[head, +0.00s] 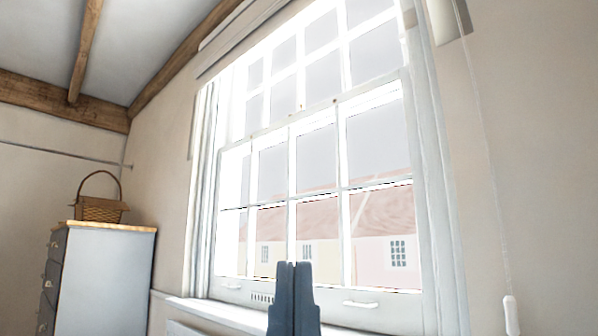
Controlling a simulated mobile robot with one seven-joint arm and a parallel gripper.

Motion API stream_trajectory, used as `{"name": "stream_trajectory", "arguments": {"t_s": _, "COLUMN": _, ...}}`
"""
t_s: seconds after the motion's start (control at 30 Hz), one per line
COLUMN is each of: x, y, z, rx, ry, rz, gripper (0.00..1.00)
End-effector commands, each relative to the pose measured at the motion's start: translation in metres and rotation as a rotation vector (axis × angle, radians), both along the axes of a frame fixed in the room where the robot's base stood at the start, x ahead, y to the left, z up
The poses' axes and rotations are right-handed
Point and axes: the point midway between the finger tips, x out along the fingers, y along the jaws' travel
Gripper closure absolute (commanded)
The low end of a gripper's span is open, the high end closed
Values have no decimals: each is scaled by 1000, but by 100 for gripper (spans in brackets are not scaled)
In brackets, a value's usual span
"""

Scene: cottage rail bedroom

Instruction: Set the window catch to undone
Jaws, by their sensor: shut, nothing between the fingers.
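A white sash window (320,187) fills the middle of the head view. Its meeting rail (270,130) slopes up to the right between the upper and lower panes. A tiny fitting, perhaps the window catch (300,107), shows on this rail; it is too small and washed out to tell its setting. My gripper (293,264) stands upright at the bottom middle, in front of the lower sash. Its two fingers are together and empty. In the picture it is well below the meeting rail.
Two pale sash pulls (361,303) sit on the bottom rail. The sill (215,312) runs below. A blind cord with a white end (510,314) hangs at the right. At the left, a grey chest of drawers (105,275) bears a wicker basket (100,210).

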Motion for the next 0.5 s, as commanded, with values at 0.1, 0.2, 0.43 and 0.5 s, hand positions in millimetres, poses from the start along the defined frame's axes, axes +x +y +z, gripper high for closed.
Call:
{"name": "stream_trajectory", "arguments": {"t_s": 0.1, "x": 0, "y": 0, "z": 47, "rx": 0, "ry": -1, "rz": 0, "gripper": 100}}
{"name": "stream_trajectory", "arguments": {"t_s": 0.2, "x": 0, "y": 0, "z": 81, "rx": 0, "ry": -1, "rz": 0, "gripper": 100}}
{"name": "stream_trajectory", "arguments": {"t_s": 0.43, "x": 0, "y": 0, "z": 158, "rx": -1, "ry": -1, "rz": 1, "gripper": 100}}
{"name": "stream_trajectory", "arguments": {"t_s": 0.5, "x": 0, "y": 0, "z": 181, "rx": -1, "ry": -1, "rz": 1, "gripper": 100}}
